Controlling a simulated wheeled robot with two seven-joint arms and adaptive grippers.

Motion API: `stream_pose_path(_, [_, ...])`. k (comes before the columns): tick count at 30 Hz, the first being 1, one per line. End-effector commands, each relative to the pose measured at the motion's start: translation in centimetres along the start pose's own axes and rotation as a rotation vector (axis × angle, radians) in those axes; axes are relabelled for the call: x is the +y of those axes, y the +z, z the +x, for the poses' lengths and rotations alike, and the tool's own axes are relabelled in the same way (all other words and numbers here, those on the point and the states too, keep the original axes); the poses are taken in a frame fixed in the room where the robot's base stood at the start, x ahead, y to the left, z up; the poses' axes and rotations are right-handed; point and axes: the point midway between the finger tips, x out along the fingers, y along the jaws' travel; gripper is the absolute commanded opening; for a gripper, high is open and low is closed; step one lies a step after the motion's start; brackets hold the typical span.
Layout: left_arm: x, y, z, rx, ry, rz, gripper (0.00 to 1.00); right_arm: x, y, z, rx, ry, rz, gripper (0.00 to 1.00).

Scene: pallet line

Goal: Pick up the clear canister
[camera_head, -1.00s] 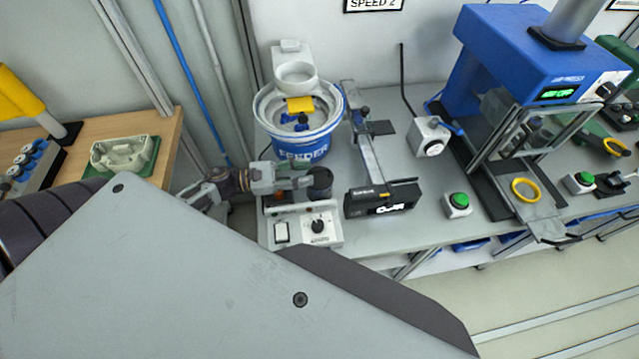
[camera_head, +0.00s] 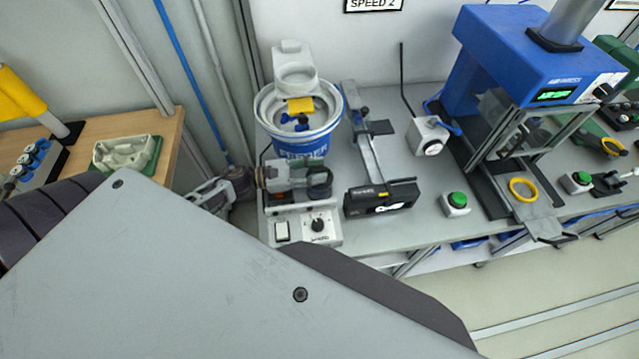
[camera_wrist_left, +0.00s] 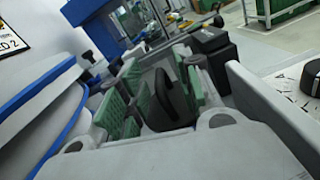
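I cannot make out a clear canister in either view. My left gripper (camera_head: 312,179) is above the grey control box, beside a dark round-topped piece (camera_head: 320,188). In the left wrist view its green-padded fingers (camera_wrist_left: 163,92) stand apart, with a black piece (camera_wrist_left: 172,105) between them. I cannot tell whether the pads touch that piece. My right gripper is not in view.
The control box (camera_head: 322,229) has a knob and a white switch. A blue feeder (camera_head: 300,147) with a pale hopper (camera_head: 295,75) stands behind. A black display unit (camera_head: 383,199) and green button (camera_head: 457,200) are to the right. A blue press (camera_head: 520,60) stands farther right.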

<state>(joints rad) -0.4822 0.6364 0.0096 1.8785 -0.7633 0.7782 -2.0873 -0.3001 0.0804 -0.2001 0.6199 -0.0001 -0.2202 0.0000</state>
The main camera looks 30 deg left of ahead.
Motion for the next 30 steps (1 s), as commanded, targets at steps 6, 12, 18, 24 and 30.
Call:
stream_pose_path(6, [0.00, 0.00, -0.01, 0.000, 0.000, 0.000, 0.13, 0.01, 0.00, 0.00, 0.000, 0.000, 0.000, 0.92])
stream_pose_path(12, [0.01, 0.00, -0.01, 0.000, 0.000, 0.000, 0.00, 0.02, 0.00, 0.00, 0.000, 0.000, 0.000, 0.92])
stream_pose_path(18, [0.02, -0.03, -0.03, 0.001, 0.001, 0.001, 0.00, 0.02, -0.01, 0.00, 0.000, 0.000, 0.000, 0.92])
stream_pose_path(24, [0.08, 0.06, 0.00, 0.000, 0.001, 0.003, 0.00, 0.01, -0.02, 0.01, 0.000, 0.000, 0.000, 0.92])
stream_pose_path(30, [0.05, -0.07, -0.05, 0.003, 0.001, 0.003, 0.00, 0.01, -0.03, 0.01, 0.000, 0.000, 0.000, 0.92])
